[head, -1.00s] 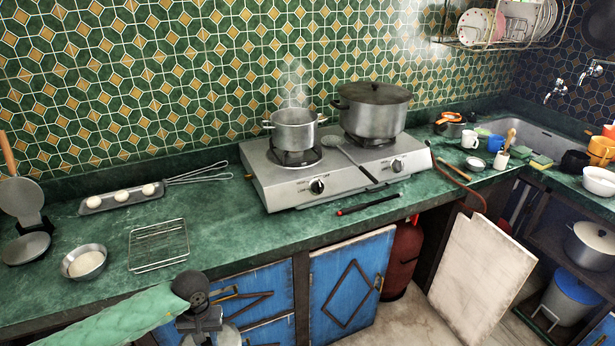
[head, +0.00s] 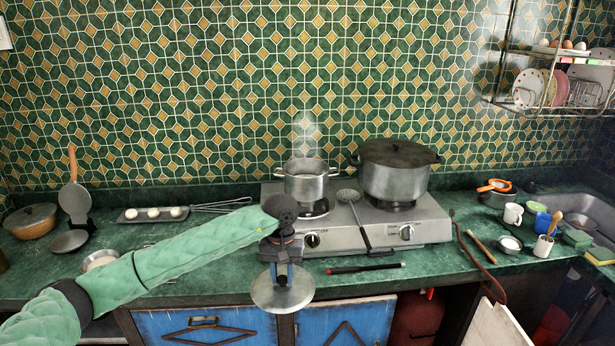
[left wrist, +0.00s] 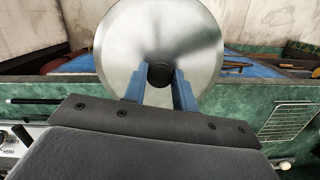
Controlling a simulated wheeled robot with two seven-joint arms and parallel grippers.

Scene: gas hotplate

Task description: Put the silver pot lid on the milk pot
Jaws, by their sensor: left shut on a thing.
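The silver pot lid (head: 283,291) hangs from my left gripper (head: 281,272) in front of the counter edge. The left wrist view shows the lid (left wrist: 160,38) with its dark knob (left wrist: 160,76) between the two blue fingers of the left gripper (left wrist: 161,84). The milk pot (head: 306,182) is a small open silver pot, steaming, on the left burner of the gas hotplate (head: 425,215). The lid is nearer to me, lower and slightly left of the pot, apart from it. My right gripper is not in view.
A large lidded pot (head: 394,170) stands on the right burner. A black stick (head: 366,268) lies on the counter in front.

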